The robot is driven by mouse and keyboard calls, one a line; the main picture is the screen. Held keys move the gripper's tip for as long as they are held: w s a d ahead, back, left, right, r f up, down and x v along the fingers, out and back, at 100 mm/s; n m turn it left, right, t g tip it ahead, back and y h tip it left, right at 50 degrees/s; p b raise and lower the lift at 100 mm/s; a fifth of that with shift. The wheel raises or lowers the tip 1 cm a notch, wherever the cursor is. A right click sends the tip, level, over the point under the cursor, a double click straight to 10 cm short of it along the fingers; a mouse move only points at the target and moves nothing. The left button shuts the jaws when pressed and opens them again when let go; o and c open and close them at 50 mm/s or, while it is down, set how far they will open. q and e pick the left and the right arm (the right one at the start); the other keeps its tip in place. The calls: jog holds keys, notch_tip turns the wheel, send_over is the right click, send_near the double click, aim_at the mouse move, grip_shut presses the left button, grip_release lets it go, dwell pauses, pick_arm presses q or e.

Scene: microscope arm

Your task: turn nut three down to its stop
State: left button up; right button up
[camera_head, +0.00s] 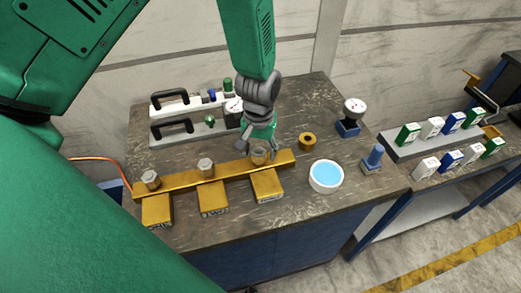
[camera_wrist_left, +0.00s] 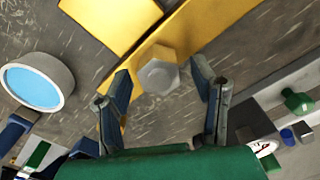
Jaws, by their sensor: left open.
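A long yellow bar (camera_head: 185,181) lies across the table with several yellow blocks against its front. Three hex nuts stand along it: a left one (camera_head: 151,179), a middle one (camera_head: 206,167) and a right one (camera_head: 260,157), which I take as nut three. My left gripper (camera_head: 259,147) points down over the right nut, its fingers partly hiding it. In the left wrist view, the grey hex nut (camera_wrist_left: 158,76) lies between the spread fingers of the left gripper (camera_wrist_left: 160,70), with gaps on both sides. My right gripper is out of view.
A brass ring (camera_head: 307,141), a white bowl with blue inside (camera_head: 326,188), a blue fixture (camera_head: 373,158) and a gauge on a blue base (camera_head: 350,127) stand to the right. Racks with black handles (camera_head: 172,126) stand behind the bar. The table's front edge is close.

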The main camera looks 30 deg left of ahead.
aim_at(260, 150)
pick_arm(q)
notch_tip(260, 150, up, 11)
jog(key=shift+w+r, duration=0.15)
dwell(0.7)
